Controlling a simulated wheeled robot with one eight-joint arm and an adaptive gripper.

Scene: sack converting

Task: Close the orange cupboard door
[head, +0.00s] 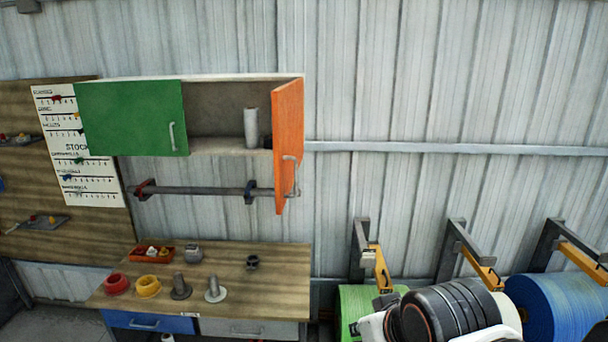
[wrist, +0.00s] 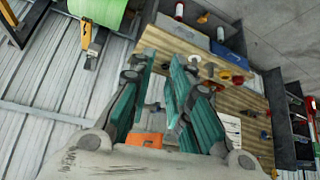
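The orange cupboard door (head: 288,130) stands open at the right end of the wall cupboard (head: 215,77), swung outward. Its metal handle (head: 293,175) is near the lower edge. The green door (head: 130,118) on the left is closed. A grey-white cylinder (head: 251,128) stands inside the open compartment. In the wrist view, my gripper (wrist: 162,68) has its teal fingers apart with nothing between them. An orange patch (wrist: 148,139), apparently the door, shows past the gripper's base, mostly hidden. My gripper is apart from the handle; its fingers do not show in the head view.
A wooden bench (head: 235,262) below holds spools, a red bin (head: 152,253) and tape rolls. A grey rail (head: 205,190) runs under the cupboard. Green (head: 358,305) and blue rolls (head: 562,305) on brackets stand at lower right, near my arm. The wall right of the door is clear.

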